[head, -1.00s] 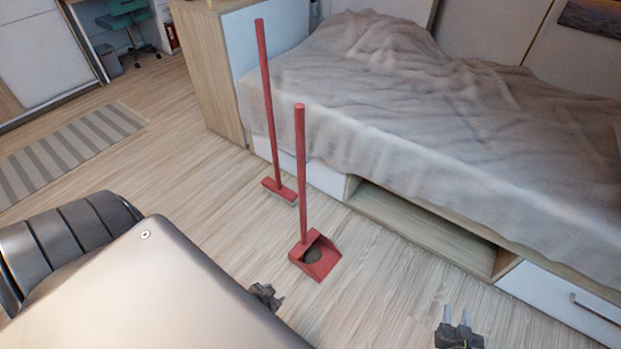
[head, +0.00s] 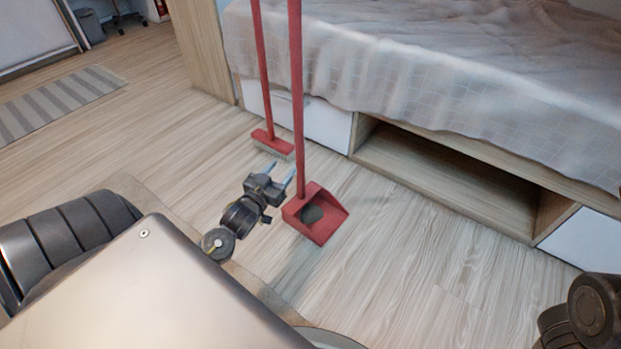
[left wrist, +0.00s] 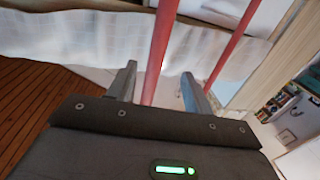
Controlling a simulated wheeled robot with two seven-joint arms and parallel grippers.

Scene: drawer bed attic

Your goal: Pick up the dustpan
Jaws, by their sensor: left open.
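The red dustpan (head: 322,222) stands on the wood floor, its long red handle (head: 297,100) upright and running out of the top of the head view. My left gripper (head: 280,170) is open and low, just left of the foot of that handle, its two pale fingers pointing away from me. In the left wrist view, a thick red handle (left wrist: 161,50), apparently the dustpan's, shows between the open fingers (left wrist: 158,88). I cannot tell how deep it sits between them. My right gripper is out of view.
A red broom (head: 272,146) stands behind the dustpan near the bed, and its thinner handle (left wrist: 237,38) shows at the right in the left wrist view. The bed's open compartment (head: 440,180) lies right of the dustpan. A striped rug (head: 60,100) lies at left.

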